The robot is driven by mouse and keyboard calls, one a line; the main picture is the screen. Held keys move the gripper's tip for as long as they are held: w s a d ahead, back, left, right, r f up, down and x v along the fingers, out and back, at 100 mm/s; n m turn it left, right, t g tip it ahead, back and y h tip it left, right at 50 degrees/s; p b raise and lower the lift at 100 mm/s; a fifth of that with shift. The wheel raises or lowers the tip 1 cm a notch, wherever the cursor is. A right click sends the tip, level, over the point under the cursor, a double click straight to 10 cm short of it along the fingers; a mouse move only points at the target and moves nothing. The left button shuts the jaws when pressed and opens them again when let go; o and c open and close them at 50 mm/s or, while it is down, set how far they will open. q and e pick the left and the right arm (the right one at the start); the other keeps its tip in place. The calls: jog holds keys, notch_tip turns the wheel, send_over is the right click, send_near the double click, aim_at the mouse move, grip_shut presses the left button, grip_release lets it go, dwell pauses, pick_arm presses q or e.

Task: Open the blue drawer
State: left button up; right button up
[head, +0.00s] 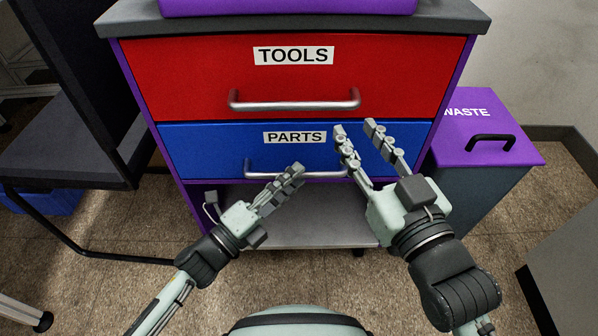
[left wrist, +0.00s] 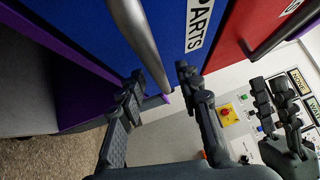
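The blue drawer (head: 210,146), labelled PARTS, looks shut under the red drawer. Its silver bar handle (head: 256,174) is partly hidden behind my left gripper (head: 296,170). In the left wrist view, the handle (left wrist: 142,42) runs between the two spread fingers of my left gripper (left wrist: 158,78), with a gap to the fingers. The blue drawer front (left wrist: 80,30) lies beyond them. My right gripper (head: 354,128) is open and empty in front of the right part of the blue drawer; it also shows at the right of the left wrist view (left wrist: 270,92).
The red drawer (head: 190,75), labelled TOOLS, has its own handle (head: 294,105) above. An open lower shelf (head: 300,225) lies below. Floor in front is clear.

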pick_arm(q)
jog(key=shift+x, duration=1)
jog(key=shift+c, duration=0.4)
grip_shut()
